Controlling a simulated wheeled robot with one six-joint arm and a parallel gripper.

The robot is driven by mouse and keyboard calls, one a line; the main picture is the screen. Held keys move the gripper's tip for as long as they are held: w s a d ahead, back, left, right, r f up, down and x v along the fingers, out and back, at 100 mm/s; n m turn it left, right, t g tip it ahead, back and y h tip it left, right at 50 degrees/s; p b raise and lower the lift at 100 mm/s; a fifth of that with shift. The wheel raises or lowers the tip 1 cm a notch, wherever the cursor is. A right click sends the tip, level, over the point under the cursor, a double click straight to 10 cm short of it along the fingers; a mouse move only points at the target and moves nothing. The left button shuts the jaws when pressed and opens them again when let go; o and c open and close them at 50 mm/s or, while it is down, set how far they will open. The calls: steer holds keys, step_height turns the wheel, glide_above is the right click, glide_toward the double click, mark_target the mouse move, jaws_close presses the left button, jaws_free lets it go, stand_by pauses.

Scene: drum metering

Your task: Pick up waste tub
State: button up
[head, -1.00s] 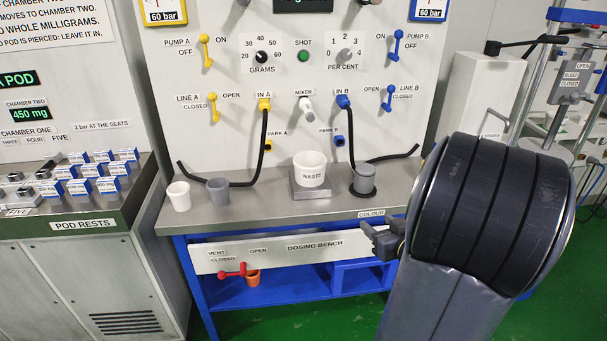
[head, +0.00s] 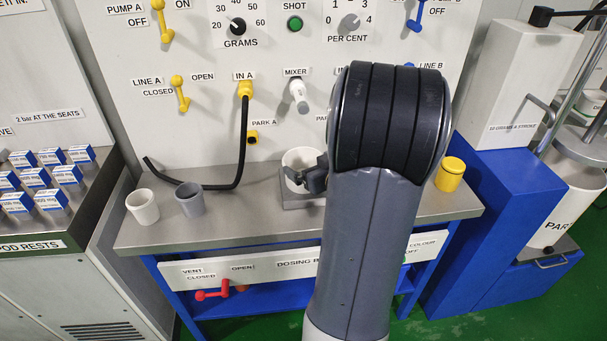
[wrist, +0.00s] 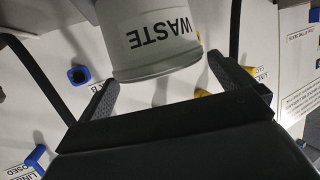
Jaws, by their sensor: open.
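The waste tub (head: 299,158) is a white round tub standing on a low grey block (head: 292,200) on the bench, partly hidden by my gripper in the head view. In the wrist view the tub (wrist: 150,45), marked WASTE, is large and close. My gripper (wrist: 163,72) is open, with one finger toward each side of the tub's near edge. I cannot tell if either finger touches it. In the head view my gripper (head: 312,178) is at the tub's front right side.
A white cup (head: 142,207) and a grey cup (head: 190,198) stand to the left on the bench (head: 240,232). A black hose (head: 241,140) hangs from IN A behind them. My arm hides the bench's middle right.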

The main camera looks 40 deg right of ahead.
mark_target(295, 157)
steer(key=x, duration=0.4)
steer(key=shift+w+d+f, duration=0.15)
steer(key=shift+w+f, duration=0.05)
steer(key=shift+f, duration=0.25)
steer(key=c, duration=0.7)
